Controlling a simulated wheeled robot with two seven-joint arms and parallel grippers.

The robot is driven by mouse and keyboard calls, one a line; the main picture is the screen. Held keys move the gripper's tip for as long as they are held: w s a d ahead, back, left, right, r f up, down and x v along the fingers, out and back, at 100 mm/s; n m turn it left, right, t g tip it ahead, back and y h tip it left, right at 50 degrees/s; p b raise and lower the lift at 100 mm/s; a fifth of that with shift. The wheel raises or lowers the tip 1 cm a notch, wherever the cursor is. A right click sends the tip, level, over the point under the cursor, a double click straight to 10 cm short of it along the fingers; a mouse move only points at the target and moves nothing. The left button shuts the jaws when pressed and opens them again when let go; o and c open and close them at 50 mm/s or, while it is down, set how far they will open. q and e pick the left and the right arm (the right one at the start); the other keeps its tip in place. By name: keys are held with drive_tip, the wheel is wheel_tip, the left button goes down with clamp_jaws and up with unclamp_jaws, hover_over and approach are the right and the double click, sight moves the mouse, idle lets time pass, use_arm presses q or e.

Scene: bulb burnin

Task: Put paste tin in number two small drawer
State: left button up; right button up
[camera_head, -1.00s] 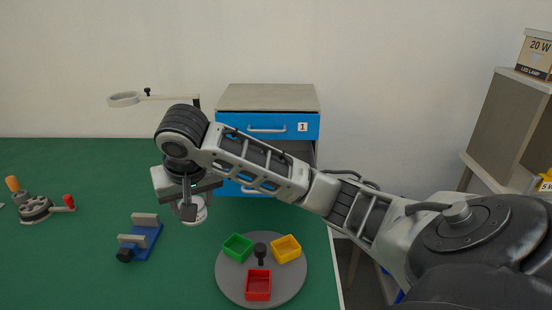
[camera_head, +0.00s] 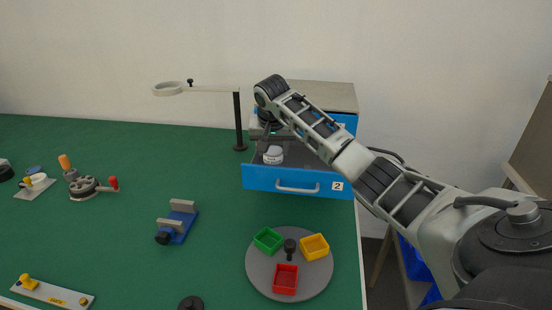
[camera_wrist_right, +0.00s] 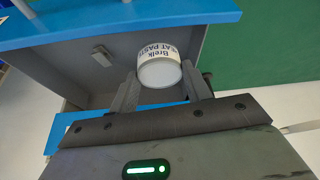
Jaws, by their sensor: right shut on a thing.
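The paste tin (camera_head: 273,155) is a small white round tin. In the right wrist view the tin (camera_wrist_right: 160,70) shows a label with dark print and sits between the two fingers. My right gripper (camera_head: 270,140) is shut on it, reaching down into the space of the open drawer. The number two drawer (camera_head: 312,190) has a blue front, a grey handle and a "2" label, and is pulled out. The tin is within the drawer's outline, near its left side; I cannot tell whether it touches the floor. My left gripper is out of view.
The cabinet (camera_head: 325,95) stands at the back of the green table (camera_head: 120,150). A magnifier stand (camera_head: 238,120) is close to the drawer's left. A round grey tray (camera_head: 255,278) with green, yellow and red bins sits in front. A blue vise (camera_head: 178,222) is left of it.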

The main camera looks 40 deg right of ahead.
sight(276, 160)
drive_tip(key=shift+w+d+f, duration=0.2)
drive_tip(key=shift+d+f, duration=0.3)
drive_tip(key=shift+f, duration=0.1)
drive_tip(key=shift+w+d+f+p, duration=0.15)
drive_tip(key=shift+f+p, duration=0.25)
drive_tip(key=shift+f, duration=1.4)
drive_tip(key=shift+f, duration=0.15)
drive_tip(key=o, duration=1.1)
drive_tip(key=b+v, duration=0.1)
drive_tip(key=v, duration=1.1)
drive_tip(key=shift+r, duration=0.25)
drive_tip(key=shift+d, duration=0.1)
